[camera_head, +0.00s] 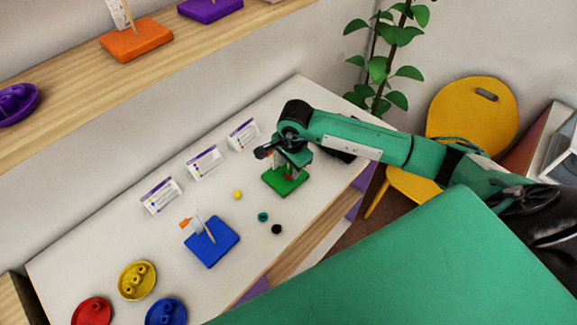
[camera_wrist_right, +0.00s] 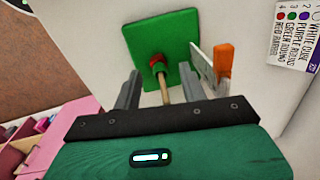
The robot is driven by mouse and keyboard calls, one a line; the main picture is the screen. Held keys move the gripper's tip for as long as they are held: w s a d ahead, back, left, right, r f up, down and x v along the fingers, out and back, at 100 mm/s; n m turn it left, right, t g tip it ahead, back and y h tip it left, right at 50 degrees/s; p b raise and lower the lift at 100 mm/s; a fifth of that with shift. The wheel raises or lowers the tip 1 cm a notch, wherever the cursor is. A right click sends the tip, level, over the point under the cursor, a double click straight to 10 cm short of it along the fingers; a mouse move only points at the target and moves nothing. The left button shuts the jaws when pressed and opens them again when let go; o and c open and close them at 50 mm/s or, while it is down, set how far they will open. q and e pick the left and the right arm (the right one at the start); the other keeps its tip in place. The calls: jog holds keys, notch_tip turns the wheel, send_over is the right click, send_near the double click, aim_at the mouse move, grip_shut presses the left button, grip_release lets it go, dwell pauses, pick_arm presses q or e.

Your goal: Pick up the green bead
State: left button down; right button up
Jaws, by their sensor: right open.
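A small dark green bead (camera_head: 263,217) lies on the white table in the head view, between a yellow bead (camera_head: 237,195) and a black bead (camera_head: 277,229). My right gripper (camera_head: 279,160) is over the green board (camera_head: 285,182), beyond the green bead and apart from it. In the right wrist view, my right gripper (camera_wrist_right: 161,88) is open. Its fingers are on either side of the wooden peg (camera_wrist_right: 164,92) of the green board (camera_wrist_right: 159,33), which has a red bead (camera_wrist_right: 157,62) low on it. The green bead does not show there. My left gripper is out of view.
A blue board (camera_head: 212,243) with a peg stands on the table (camera_head: 110,221). Red, yellow (camera_head: 137,281) and blue round dishes sit at the near left. Several printed cards (camera_head: 203,161) stand along the back. A wooden shelf (camera_head: 75,76) runs above.

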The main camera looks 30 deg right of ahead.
jog(key=shift+f, duration=0.4)
grip_shut()
jog(key=shift+r, duration=0.1)
jog(key=shift+w+r+b, duration=0.1)
jog(key=shift+r+b, duration=0.2)
jog(key=shift+r, duration=0.3)
notch_tip(320, 180, up, 19)
jog(key=b, duration=0.4)
jog(key=shift+f+b, duration=0.15)
jog(key=shift+b, duration=0.2)
jog(key=shift+f, duration=0.1)
